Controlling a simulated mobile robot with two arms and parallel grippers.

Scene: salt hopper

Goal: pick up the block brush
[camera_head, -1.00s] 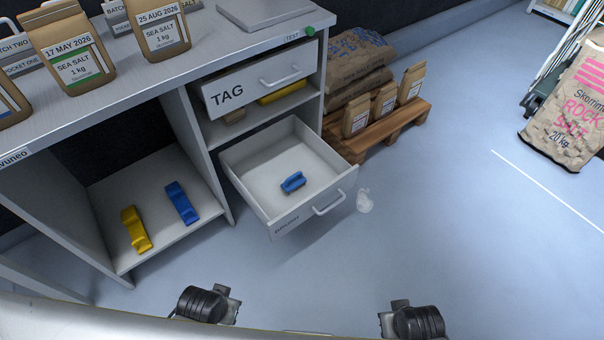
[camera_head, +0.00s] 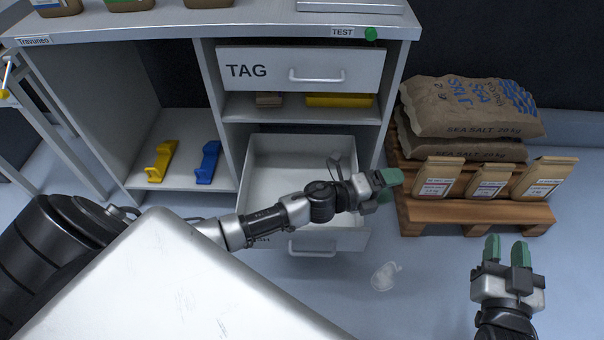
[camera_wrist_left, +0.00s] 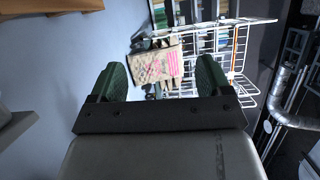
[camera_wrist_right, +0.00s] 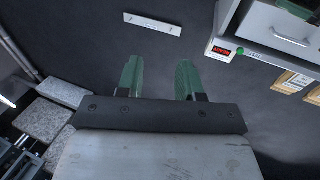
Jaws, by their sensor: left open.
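The small blue block-shaped brush that lay in the open lower drawer (camera_head: 285,150) is not visible now; my left arm crosses in front of that drawer. My left gripper (camera_head: 386,187) is at the drawer's right side, above it, pointing right. Its fingers stand wide apart and empty in the left wrist view (camera_wrist_left: 160,75). My right gripper (camera_head: 506,252) is over the floor at the right, in front of the pallet. Its fingers are apart with nothing between them, as the right wrist view (camera_wrist_right: 158,78) also shows.
A yellow piece (camera_head: 160,161) and a blue piece (camera_head: 208,162) lie on the lower left shelf. The TAG drawer (camera_head: 300,72) is above a shelf with a yellow item (camera_head: 340,100). Salt bags (camera_head: 470,107) sit on a pallet (camera_head: 425,213). A whitish patch (camera_head: 385,276) marks the floor.

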